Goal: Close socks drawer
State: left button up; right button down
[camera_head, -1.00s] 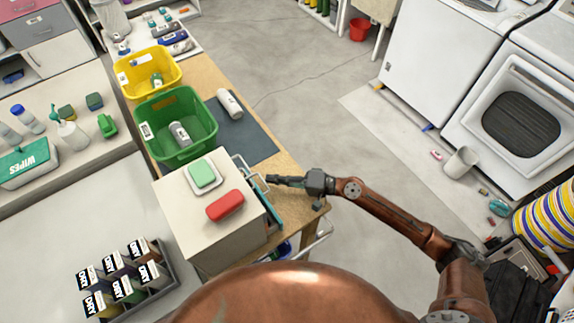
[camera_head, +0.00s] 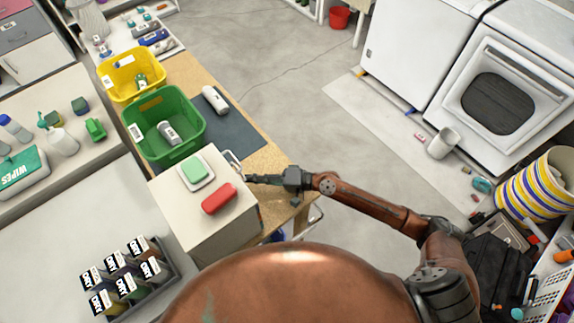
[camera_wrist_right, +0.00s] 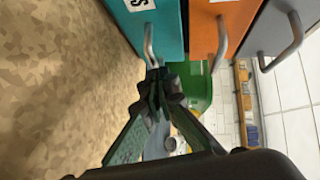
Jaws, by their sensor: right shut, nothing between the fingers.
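A small white drawer cabinet (camera_head: 200,230) stands on the wooden table in the head view. In the right wrist view its fronts are a teal drawer (camera_wrist_right: 170,25) with a partly cut-off label ending in "S", an orange drawer (camera_wrist_right: 207,30) and a grey drawer (camera_wrist_right: 265,30), each with a metal handle. The teal front looks about level with the orange one. My right gripper (camera_head: 250,179) is shut and empty at the cabinet's front; in the wrist view its fingertips (camera_wrist_right: 157,85) are at the teal drawer's handle (camera_wrist_right: 150,45). Contact is unclear. My left gripper is out of view.
A green soap bar on a dish (camera_head: 195,170) and a red case (camera_head: 219,198) lie on the cabinet top. A green basket (camera_head: 190,105) and yellow basket (camera_head: 125,60) stand behind it. A tray of boxes (camera_head: 170,270) is at left.

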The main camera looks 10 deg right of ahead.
jog(key=d, duration=0.1)
jog(key=w+d+b, duration=0.1)
jog(key=d+b, duration=0.1)
jog(key=shift+w+d, duration=0.15)
jog(key=shift+w, duration=0.2)
jog(key=v, duration=0.8)
jog(key=shift+s+d+r+b, duration=0.1)
jog(key=shift+d+r+b, duration=0.1)
jog(key=shift+r+b, duration=0.15)
jog(key=shift+v, duration=0.8)
jog(key=shift+r, duration=0.1)
